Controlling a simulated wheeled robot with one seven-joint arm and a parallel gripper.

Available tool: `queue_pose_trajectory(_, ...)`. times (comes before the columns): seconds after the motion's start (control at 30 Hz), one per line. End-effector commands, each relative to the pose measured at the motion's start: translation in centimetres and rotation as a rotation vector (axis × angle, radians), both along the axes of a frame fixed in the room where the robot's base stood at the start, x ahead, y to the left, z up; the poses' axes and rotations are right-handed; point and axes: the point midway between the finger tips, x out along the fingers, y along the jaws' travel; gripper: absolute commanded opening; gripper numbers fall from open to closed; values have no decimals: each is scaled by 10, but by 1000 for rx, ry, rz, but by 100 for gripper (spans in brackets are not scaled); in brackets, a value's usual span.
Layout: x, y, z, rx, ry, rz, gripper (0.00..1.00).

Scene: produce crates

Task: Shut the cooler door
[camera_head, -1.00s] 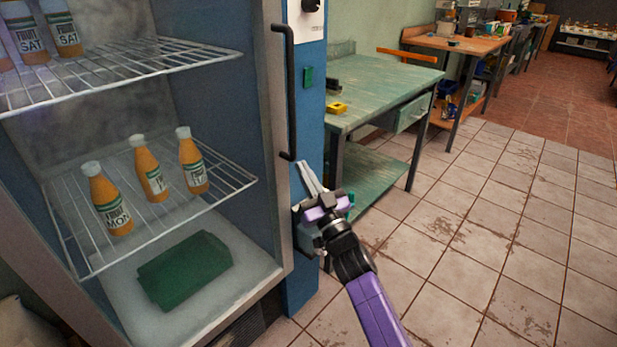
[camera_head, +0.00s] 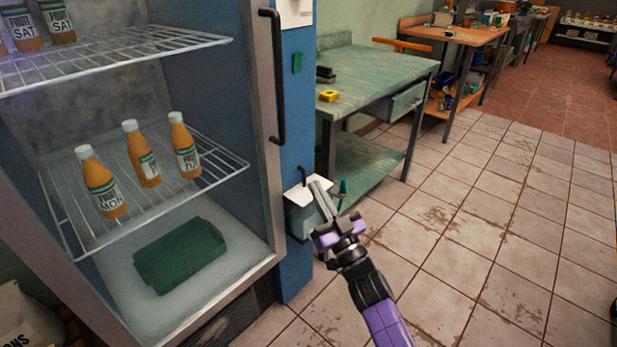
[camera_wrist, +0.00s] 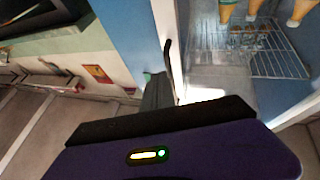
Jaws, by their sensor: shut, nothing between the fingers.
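The cooler (camera_head: 284,275) stands at the left in the head view. Its pale front frame (camera_head: 264,170) carries a long black upright handle (camera_head: 278,75). The interior shows clearly, and I see no gap between frame and cabinet, though I cannot tell for certain how the door sits. In the wrist view the handle (camera_wrist: 168,60) and the frame (camera_wrist: 163,15) rise just beyond my fingers. My gripper (camera_head: 318,188) is shut and empty, below and right of the handle, apart from it in the head view. It also shows in the wrist view (camera_wrist: 158,88).
Orange juice bottles (camera_head: 142,160) and a green tray (camera_head: 180,255) are inside the cooler. A small pale-topped box (camera_head: 302,210) is beside the blue panel, behind my fingers. A green workbench (camera_head: 375,75) stands behind. The tiled floor (camera_head: 480,220) at right is clear.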

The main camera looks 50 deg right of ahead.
Motion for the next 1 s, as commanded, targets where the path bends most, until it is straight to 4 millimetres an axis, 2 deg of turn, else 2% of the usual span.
queue_pose_trajectory(0.1, -15, 3, -8, 1, 2, 0, 0)
queue_pose_trajectory(0.3, -26, 5, -13, 0, 1, 0, 0)
queue_pose_trajectory(1.0, -26, 4, -14, -20, 11, -15, 0)
